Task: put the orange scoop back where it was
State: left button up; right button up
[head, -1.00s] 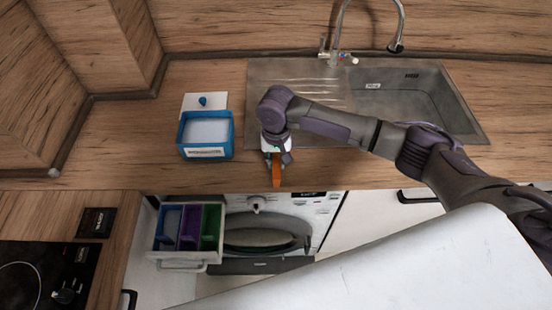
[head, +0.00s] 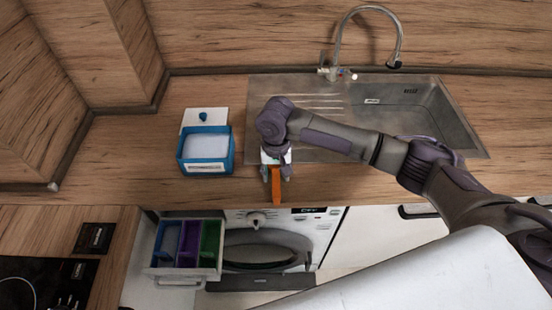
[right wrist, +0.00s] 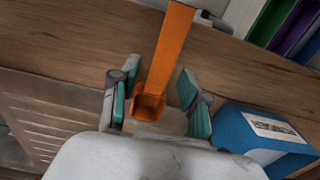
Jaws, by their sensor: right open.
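The orange scoop (head: 276,187) is at the front part of the wooden counter, just right of the blue box. In the right wrist view its square cup (right wrist: 149,106) lies between the fingers and its long handle (right wrist: 170,45) runs up out of the picture. My right gripper (head: 276,170) is over the scoop, fingers apart on either side of it; the right wrist view shows a gap on both sides of the cup (right wrist: 154,85). I cannot tell whether the scoop's underside rests fully on the counter. My left gripper is not in view.
The sink (head: 470,140) is at right. Below the counter, an open drawer (head: 180,272) has blue, purple and green compartments, beside a washing machine (head: 318,225).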

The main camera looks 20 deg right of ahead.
aim_at(276, 177)
notch_tip(276, 177, up, 11)
jog(key=b, duration=0.2)
jog(key=shift+f, duration=0.15)
jog(key=shift+f, duration=0.1)
dwell(0.3)
